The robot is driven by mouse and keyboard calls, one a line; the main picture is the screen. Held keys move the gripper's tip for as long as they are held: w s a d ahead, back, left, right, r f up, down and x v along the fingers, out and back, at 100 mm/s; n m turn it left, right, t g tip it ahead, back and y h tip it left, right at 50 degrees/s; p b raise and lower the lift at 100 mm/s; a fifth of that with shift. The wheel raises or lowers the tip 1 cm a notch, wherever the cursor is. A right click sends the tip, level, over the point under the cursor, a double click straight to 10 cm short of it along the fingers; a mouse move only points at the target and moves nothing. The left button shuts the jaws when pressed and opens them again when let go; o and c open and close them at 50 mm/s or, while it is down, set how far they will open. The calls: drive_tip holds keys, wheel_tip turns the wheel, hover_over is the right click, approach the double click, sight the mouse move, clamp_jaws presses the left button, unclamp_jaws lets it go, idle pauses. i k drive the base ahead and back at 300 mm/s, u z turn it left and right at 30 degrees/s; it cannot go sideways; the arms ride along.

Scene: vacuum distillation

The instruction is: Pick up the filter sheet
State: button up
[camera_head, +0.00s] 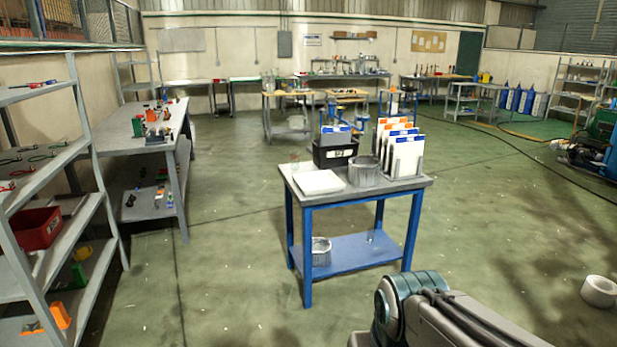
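A flat white square sheet or stack of sheets (319,182) lies on the front left of the blue-legged table's grey top (400,185). Several upright white sheets or boards (407,158) with orange and blue marks along their upper edges stand in a row at the table's right end. I cannot tell which of these is the filter sheet. Part of my arm (440,315) shows at the bottom, nearer to me than the table. My gripper is not in view.
A grey round vessel (364,171) and a black labelled bin (335,152) stand on the table; another vessel (320,250) is on its lower shelf. Shelving (60,215) lines the left. A white roll (599,291) lies at right. Green floor (510,220) right of the table is open.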

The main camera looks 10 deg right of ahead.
sight(409, 149)
drive_tip(key=z, duration=0.4)
drive_tip(key=i, duration=1.7)
drive_tip(key=z, duration=0.4)
drive_tip(key=i, duration=1.9)
drive_tip(key=z, duration=0.05)
